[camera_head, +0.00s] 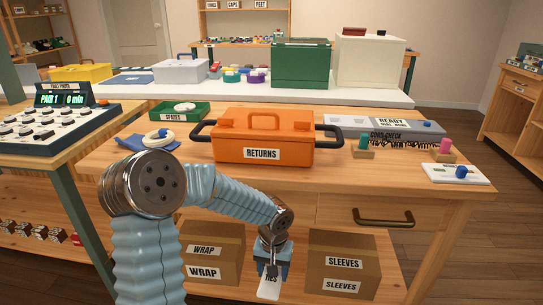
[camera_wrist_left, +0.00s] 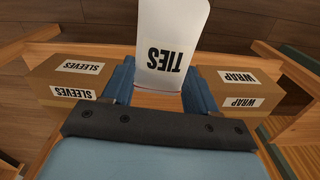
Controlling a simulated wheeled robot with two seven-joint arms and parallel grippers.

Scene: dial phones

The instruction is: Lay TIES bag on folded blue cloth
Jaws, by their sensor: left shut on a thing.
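My left gripper (camera_head: 271,262) is shut on the white TIES bag (camera_head: 269,289). It holds the bag in front of the bench, low, between the WRAP and SLEEVES boxes. In the left wrist view the bag (camera_wrist_left: 172,40) stands out from between the two blue fingers (camera_wrist_left: 158,92), its label upside down. A blue cloth (camera_head: 131,142) lies on the bench top at the left, partly hidden by my arm. A white ring-shaped coil (camera_head: 158,135) lies on or against it. My right gripper is not in view.
The orange RETURNS case (camera_head: 263,136) fills the middle of the wooden bench (camera_head: 330,178). A green SPARES tray (camera_head: 180,111) is behind the cloth. WRAP (camera_head: 212,256) and SLEEVES (camera_head: 343,265) boxes stand on the lower shelf.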

